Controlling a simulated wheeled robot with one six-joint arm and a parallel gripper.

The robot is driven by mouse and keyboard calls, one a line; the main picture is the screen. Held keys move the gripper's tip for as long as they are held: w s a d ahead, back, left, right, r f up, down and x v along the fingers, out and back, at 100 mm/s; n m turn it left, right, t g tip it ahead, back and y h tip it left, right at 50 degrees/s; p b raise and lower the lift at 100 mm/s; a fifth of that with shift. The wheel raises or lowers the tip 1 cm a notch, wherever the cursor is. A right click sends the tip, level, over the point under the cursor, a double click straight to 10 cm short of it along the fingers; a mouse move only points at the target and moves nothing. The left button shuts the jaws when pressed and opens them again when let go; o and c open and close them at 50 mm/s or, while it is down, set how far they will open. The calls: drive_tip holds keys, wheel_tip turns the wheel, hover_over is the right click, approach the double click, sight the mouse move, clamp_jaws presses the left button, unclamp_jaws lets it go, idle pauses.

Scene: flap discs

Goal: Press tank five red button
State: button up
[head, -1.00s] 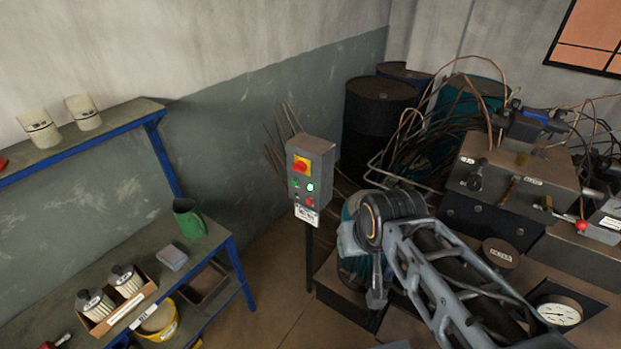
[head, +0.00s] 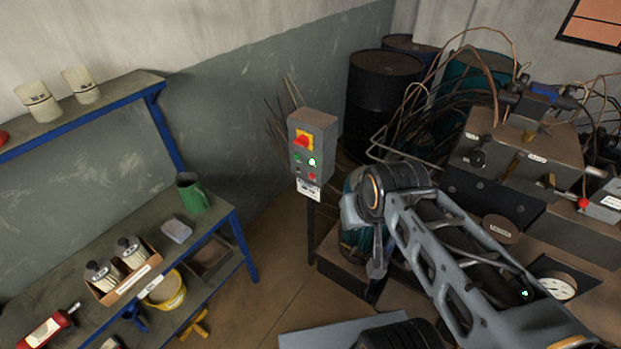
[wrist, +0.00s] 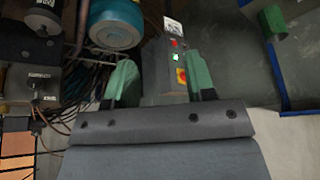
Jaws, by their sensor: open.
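A grey control box (head: 299,168) stands on a dark post left of my arm. It has a red knob on a yellow plate (head: 302,140), a lit green button (head: 312,162), and a small red button (head: 312,176) low on its face. A white label (head: 308,190) hangs below; I cannot read it. In the wrist view the box (wrist: 155,68) appears upside down, beyond my gripper (wrist: 163,75). The small red button (wrist: 173,43) is there too. My gripper's green fingers are apart with nothing held between them. The gripper is not clearly seen in the head view.
A blue-framed bench (head: 235,225) with a green jug (head: 192,192) and filters stands left. Dark drums (head: 385,90) and loose pipes are behind the box. A machine (head: 510,165) with a gauge fills the right. Brown floor (head: 270,285) is free between bench and box.

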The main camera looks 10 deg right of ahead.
clamp_jaws()
idle(1.4)
